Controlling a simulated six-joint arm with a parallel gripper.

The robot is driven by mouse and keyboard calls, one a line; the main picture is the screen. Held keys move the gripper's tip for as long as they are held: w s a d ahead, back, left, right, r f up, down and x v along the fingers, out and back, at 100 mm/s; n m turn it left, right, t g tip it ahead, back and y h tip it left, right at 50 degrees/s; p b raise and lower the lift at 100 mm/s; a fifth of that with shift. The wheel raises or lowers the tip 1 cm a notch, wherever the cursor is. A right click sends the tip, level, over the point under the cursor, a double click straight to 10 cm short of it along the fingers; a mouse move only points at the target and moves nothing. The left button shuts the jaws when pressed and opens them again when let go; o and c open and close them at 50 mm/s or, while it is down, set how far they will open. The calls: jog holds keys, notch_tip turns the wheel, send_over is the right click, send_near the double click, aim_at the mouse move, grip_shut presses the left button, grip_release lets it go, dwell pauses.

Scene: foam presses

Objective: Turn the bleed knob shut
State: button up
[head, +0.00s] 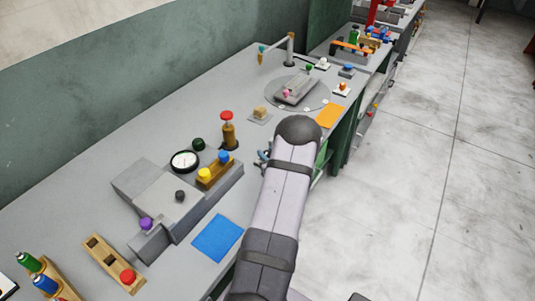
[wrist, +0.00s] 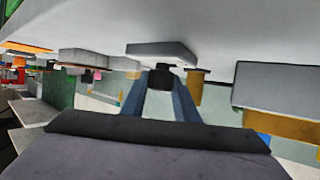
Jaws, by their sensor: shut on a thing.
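In the wrist view, which looks upside down, a black knob (wrist: 160,78) sits between the two blue-grey fingers of my gripper (wrist: 162,84). The fingers are closed on its sides. A pale grey block (wrist: 162,50) is right by the knob; I cannot tell exactly how they join. In the head view my gripper (head: 264,157) is mostly hidden behind my arm, with a bit of blue-grey finger at its left edge. The held knob is hidden there. No mark shows how far it is turned.
Left of my gripper stand a brass post with a red cap (head: 228,131), a dark green knob (head: 198,144), a gauge (head: 184,161) and a brass bar (head: 214,172) with yellow and blue knobs. A blue mat (head: 218,238) lies in front. A round plate (head: 315,97) lies beyond.

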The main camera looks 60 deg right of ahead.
aim_at(267, 155)
jog(key=shift+w+f+m+h+b, duration=0.1)
jog(key=shift+m+h+b, duration=0.2)
jog(key=shift+h+b, duration=0.1)
jog(key=m+g+h+b, duration=0.2)
jog(key=b, duration=0.1)
jog(key=shift+a+f+m+g, duration=0.1)
jog(key=shift+f+m+g, duration=0.05)
jog(key=shift+m+g, duration=0.25)
jog(key=shift+m+g+h+b, duration=1.2)
jog(key=shift+m+g+b, duration=0.05)
jog(key=shift+m+g, duration=0.55)
jog(key=shift+r+m+g, duration=0.2)
jog(key=shift+m+g, duration=0.1)
jog(key=o, duration=1.1)
jog(key=shift+c, duration=0.2)
jog(key=shift+b+v, duration=0.95)
jog(key=shift+v, duration=2.7)
